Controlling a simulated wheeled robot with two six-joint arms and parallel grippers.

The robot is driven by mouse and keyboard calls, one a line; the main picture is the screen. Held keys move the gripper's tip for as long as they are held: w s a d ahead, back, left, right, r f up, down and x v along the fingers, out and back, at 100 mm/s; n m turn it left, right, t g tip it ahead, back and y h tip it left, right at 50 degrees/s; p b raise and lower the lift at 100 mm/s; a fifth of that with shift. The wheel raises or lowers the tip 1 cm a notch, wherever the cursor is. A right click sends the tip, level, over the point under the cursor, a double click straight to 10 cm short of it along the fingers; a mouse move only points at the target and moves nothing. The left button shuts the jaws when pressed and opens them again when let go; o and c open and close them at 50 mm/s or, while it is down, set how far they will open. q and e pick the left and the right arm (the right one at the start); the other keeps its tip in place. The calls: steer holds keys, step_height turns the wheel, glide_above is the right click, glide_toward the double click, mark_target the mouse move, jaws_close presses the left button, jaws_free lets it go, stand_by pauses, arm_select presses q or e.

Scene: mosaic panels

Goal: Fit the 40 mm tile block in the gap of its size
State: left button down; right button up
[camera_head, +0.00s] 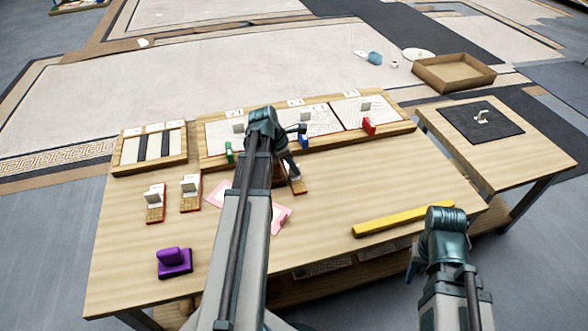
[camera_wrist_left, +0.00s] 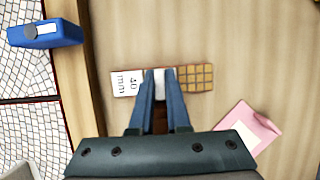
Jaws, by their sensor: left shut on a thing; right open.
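The 40 mm tile block (camera_wrist_left: 199,78) shows in the left wrist view as a strip with tan grid tiles, a white "40 mm" label and a white upright grip. My left gripper (camera_wrist_left: 160,78) is shut on that grip. In the head view the block (camera_head: 298,186) is partly hidden by my arm, just in front of the mosaic frame; I cannot tell whether it touches the table. The mosaic panels (camera_head: 347,112) lie in a wooden frame (camera_head: 385,134), with small labels behind. The gaps are too small to tell apart. My right gripper (camera_head: 412,264) is open and empty near the table's front edge.
Two similar tile blocks (camera_head: 155,205) (camera_head: 190,194) stand at left. A purple block (camera_head: 174,263), pink sheet (camera_head: 282,216) and yellow bar (camera_head: 402,219) lie on the table. Green (camera_head: 229,152), blue (camera_head: 304,142) and red (camera_head: 369,127) pieces stand along the frame's near edge.

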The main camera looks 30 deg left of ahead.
arm_select(q)
steer(key=shift+f, duration=0.2)
steer(key=c, duration=0.9)
jaws_free()
steer(key=shift+r, duration=0.2)
steer(key=p+v, duration=1)
steer(key=v, duration=0.1)
steer(key=shift+o, duration=0.5)
steer(key=shift+p+v, duration=1.2)
steer(key=shift+w+d+f+b, duration=0.1)
steer(key=shift+d+f+b, duration=0.05)
steer(key=shift+f+b, duration=0.65)
steer(key=b, duration=0.7)
glide_above(289, 176)
step_height(289, 176, down, 7)
steer(key=shift+r, duration=0.2)
